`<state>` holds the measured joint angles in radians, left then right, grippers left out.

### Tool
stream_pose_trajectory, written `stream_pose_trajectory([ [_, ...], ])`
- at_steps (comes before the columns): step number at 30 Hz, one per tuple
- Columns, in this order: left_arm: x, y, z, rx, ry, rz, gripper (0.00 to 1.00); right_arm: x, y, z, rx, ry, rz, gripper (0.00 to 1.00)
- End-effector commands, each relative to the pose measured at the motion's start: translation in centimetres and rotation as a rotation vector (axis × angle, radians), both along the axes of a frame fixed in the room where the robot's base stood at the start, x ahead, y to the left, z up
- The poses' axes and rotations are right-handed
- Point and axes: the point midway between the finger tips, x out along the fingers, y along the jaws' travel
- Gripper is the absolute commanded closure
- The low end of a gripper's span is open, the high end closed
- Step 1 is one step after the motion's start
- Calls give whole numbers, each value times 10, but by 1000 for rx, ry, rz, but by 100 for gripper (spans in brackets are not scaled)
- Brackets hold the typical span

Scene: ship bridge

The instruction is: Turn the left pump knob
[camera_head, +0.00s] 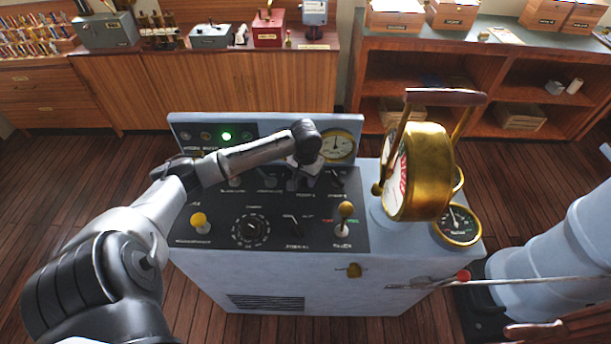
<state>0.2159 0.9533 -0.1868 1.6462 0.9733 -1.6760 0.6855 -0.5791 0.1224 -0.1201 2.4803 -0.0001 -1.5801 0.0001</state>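The grey console (345,280) stands in the middle with a dark sloped control panel (270,210). My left arm reaches across the panel from the left. My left gripper (304,178) points down at the panel's upper right part, over the row of small knobs. The left pump knob is not clearly visible; the gripper and wrist cover that spot. I cannot tell whether the fingers touch a knob or how far they are parted. A small dark knob (336,181) shows just right of the gripper. My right gripper is out of view.
A round gauge (338,146) and a lit green lamp (226,136) sit on the console's back panel. A large brass dial with a handle (425,172) rises at right.

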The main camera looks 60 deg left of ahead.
Motion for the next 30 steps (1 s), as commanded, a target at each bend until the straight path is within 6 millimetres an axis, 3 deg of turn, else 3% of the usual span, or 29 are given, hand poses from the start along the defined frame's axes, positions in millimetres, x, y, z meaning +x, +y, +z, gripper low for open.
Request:
stream_pose_trajectory([
  [8,0,0,-1,0,0,0,61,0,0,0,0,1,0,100],
  [21,0,0,-1,0,0,0,100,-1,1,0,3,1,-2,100],
  [30,0,0,-1,-1,0,21,100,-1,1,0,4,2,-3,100],
])
